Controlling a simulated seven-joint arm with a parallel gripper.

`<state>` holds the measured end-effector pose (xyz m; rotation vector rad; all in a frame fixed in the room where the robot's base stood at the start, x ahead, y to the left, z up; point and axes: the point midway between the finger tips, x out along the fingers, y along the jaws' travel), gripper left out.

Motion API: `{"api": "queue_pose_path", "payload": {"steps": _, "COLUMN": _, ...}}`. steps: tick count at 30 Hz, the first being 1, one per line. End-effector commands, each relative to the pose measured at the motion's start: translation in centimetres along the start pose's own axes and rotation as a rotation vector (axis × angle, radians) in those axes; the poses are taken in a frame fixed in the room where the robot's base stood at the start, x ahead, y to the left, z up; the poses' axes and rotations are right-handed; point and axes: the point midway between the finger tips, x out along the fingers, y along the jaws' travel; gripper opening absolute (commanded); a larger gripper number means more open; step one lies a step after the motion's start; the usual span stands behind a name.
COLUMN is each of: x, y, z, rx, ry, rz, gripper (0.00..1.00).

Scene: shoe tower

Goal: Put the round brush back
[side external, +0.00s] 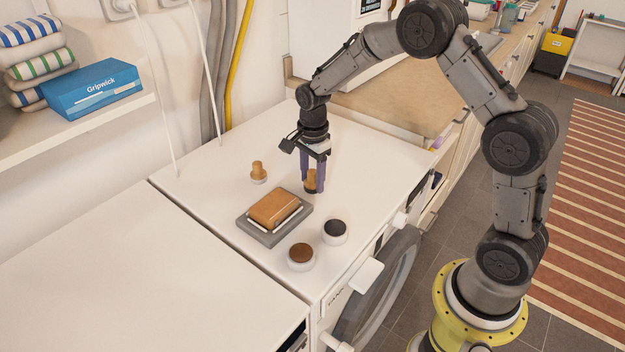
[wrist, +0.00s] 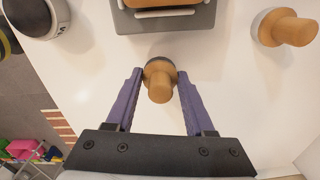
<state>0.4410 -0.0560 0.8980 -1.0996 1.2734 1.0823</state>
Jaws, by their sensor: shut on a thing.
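A round brush with a wooden knob and a dark underside (side external: 311,178) is between the fingers of my gripper (side external: 313,186), over the white machine top. In the wrist view this brush (wrist: 160,82) has a purple finger on each side, and my gripper (wrist: 160,76) is shut on it. I cannot tell whether the brush touches the surface. A second round brush with a wooden knob and a pale base (side external: 258,172) stands to the left; it also shows at the upper right of the wrist view (wrist: 288,30).
A grey tray (side external: 245,228) holds a brown block with a pale layer under it. A brown-topped tin (side external: 301,257) and a black-topped tin (side external: 335,232) stand near the front edge. The top right of the white surface is clear.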

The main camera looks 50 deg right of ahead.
Motion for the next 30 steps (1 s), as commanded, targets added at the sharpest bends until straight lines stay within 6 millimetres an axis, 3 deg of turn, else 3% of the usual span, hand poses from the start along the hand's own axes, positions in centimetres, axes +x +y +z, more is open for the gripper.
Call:
{"api": "queue_pose_path", "payload": {"steps": 14, "x": 1.22, "y": 0.01, "z": 0.0, "rx": 0.0, "ry": 0.0, "rz": -0.001, "gripper": 0.02}}
{"api": "queue_pose_path", "payload": {"steps": 15, "x": 1.18, "y": 0.01, "z": 0.0, "rx": 0.0, "ry": 0.0, "rz": -0.002, "gripper": 0.61}}
{"api": "queue_pose_path", "payload": {"steps": 18, "x": 1.17, "y": 0.01, "z": 0.0, "rx": 0.0, "ry": 0.0, "rz": -0.001, "gripper": 0.79}}
{"api": "queue_pose_path", "payload": {"steps": 19, "x": 1.17, "y": 0.01, "z": 0.0, "rx": 0.0, "ry": 0.0, "rz": -0.001, "gripper": 0.84}}
{"api": "queue_pose_path", "payload": {"steps": 30, "x": 0.68, "y": -0.03, "z": 0.0, "rx": 0.0, "ry": 0.0, "rz": -0.003, "gripper": 0.84}}
